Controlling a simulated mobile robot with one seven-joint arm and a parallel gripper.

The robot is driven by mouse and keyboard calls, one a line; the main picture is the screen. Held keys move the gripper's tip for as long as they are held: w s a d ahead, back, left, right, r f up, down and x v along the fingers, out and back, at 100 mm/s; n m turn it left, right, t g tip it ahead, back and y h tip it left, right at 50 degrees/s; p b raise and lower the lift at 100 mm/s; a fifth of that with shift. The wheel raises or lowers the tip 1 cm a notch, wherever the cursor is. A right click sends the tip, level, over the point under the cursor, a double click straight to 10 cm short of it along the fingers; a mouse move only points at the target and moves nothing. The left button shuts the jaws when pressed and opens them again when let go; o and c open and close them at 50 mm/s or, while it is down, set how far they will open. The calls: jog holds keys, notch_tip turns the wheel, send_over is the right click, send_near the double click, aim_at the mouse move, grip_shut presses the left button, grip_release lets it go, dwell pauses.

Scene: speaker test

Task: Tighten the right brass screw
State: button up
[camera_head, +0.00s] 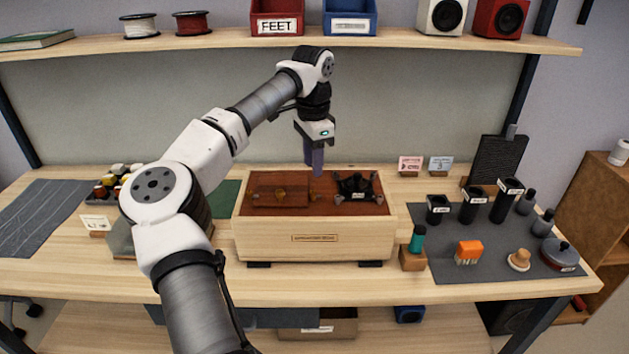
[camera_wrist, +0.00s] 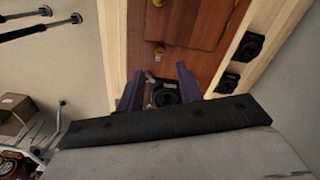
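A pale wooden speaker box (camera_head: 315,238) stands mid-bench with a red-brown top panel (camera_head: 318,203). A raised brown plate (camera_head: 268,196) lies on its left part, with a small brass piece (camera_head: 281,193) on it. In the wrist view, a brass screw head (camera_wrist: 158,52) sits on the panel, just ahead of the fingertips; a second brass piece (camera_wrist: 158,3) is cut by the top edge. A black ring-shaped part with legs (camera_head: 357,187) sits at the panel's right; it shows between my fingers in the wrist view (camera_wrist: 163,96). My gripper (camera_head: 317,170) points down over the panel, purple fingers apart, apparently empty.
At right, a dark mat (camera_head: 500,245) holds black cups, an orange block (camera_head: 468,252) and other small items. A teal-topped tool stands in a wooden block (camera_head: 412,260) close to the box's right. A shelf (camera_head: 230,39) with bins and speakers runs behind.

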aim_at(313, 191)
notch_tip(313, 191, down, 7)
jog(key=shift+p, duration=0.7)
grip_shut()
